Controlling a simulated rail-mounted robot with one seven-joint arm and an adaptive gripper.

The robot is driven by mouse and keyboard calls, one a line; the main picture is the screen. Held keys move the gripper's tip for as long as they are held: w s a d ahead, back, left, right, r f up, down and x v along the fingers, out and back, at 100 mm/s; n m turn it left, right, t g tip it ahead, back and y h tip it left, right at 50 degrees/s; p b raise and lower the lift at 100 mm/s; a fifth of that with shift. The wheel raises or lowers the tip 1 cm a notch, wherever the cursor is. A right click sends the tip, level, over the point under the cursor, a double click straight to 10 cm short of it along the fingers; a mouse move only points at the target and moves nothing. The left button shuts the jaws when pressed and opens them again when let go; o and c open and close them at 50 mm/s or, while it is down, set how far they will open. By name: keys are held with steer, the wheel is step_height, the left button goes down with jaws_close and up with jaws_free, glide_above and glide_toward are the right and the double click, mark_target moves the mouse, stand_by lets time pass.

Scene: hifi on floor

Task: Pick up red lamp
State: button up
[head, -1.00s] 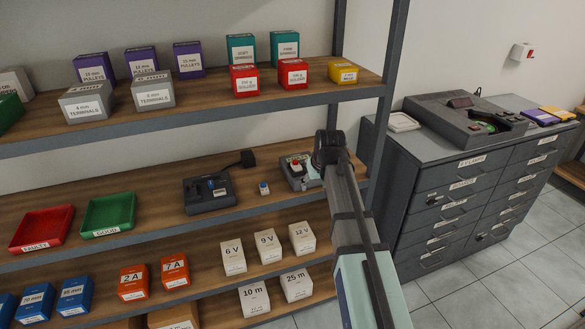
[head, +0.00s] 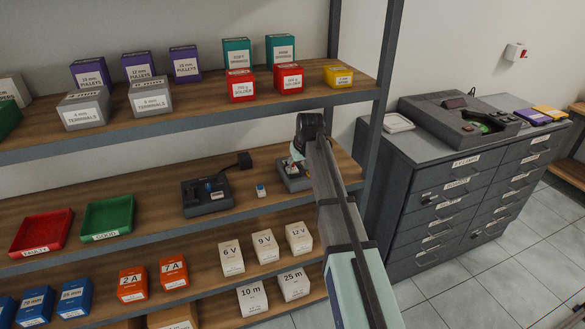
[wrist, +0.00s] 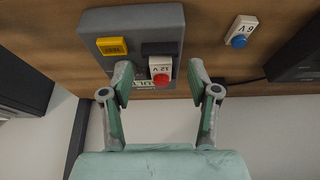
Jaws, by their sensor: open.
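The red lamp (wrist: 161,80) has a round red cap and a white body marked 12 V. My gripper (wrist: 160,88) is open and empty, with one finger to each side of the lamp and a gap on both sides.
A blue-capped lamp marked 6 V (wrist: 241,31) lies to the right in the wrist view. A dark device (head: 207,196), a green tray (head: 128,230) and a red tray (head: 62,245) share the shelf. The upper shelf (head: 215,107) overhangs behind.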

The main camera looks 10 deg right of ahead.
mark_target(293, 166)
steer(key=w, duration=0.2)
steer(key=w+p, duration=0.1)
steer(key=w, duration=0.1)
steer(key=shift+w+a, duration=0.1)
steer(key=shift+a, duration=0.3)
steer(key=shift+s+p+x, duration=0.25)
steer(key=shift+p+x, duration=0.15)
steer(key=shift+x, duration=0.75)
steer(key=shift+f, duration=0.4)
steer(key=c, duration=1.1)
steer(key=shift+w+r, duration=0.1)
steer(key=shift+r, duration=0.1)
